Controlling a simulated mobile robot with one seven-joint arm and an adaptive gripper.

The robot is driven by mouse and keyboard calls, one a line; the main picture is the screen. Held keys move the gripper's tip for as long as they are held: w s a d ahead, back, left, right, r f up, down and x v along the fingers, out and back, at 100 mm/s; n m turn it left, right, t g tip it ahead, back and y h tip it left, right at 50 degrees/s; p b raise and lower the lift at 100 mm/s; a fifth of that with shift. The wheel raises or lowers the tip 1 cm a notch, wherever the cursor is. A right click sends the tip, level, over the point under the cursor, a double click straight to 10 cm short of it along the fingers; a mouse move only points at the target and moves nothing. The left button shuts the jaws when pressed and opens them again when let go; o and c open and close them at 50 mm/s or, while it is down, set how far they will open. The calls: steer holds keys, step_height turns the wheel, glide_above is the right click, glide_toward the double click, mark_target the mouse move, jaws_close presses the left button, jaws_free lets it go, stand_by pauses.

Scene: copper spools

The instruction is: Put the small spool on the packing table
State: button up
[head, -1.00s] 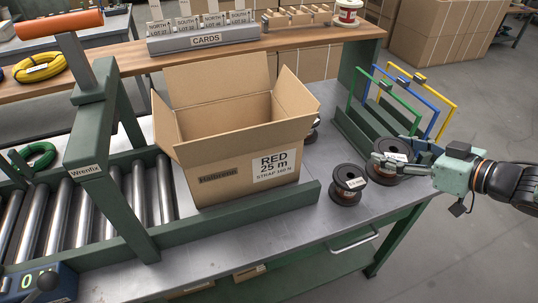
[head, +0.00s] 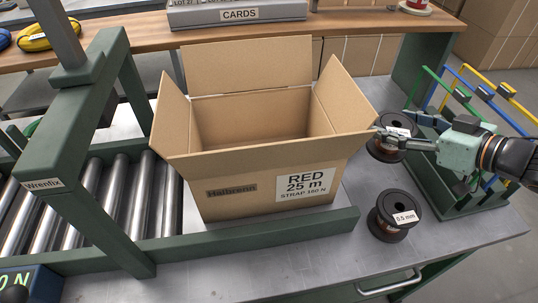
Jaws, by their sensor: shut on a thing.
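My gripper (head: 392,137) is shut on a dark-flanged copper spool (head: 385,152), just right of the open carton. The fingers cover part of this spool and its white label. I cannot tell whether its base touches the grey metal tabletop (head: 300,262). A second copper spool (head: 386,232), labelled 0.5 mm, stands upright on that tabletop nearer the front edge, apart from the gripper. I cannot tell for sure which spool is the smaller by size.
The open carton (head: 235,190), marked RED 25 m, fills the table's middle, close left of the held spool. A green rack (head: 440,185) with coloured hoops stands at right. Rollers (head: 110,195) and a green frame (head: 85,170) are at left. Bare tabletop lies around the 0.5 mm spool.

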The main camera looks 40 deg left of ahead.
step_height(320, 180, down, 10)
steer(key=b, duration=0.3)
stand_by(0.4)
steer(key=shift+b, duration=0.3)
steer(key=o, duration=1.8)
steer(key=shift+f, duration=0.15)
steer(key=shift+d+r, duration=0.1)
steer(key=shift+r, duration=0.15)
steer(key=p+v, duration=0.2)
steer(key=v, duration=0.5)
steer(key=shift+s+d, duration=0.15)
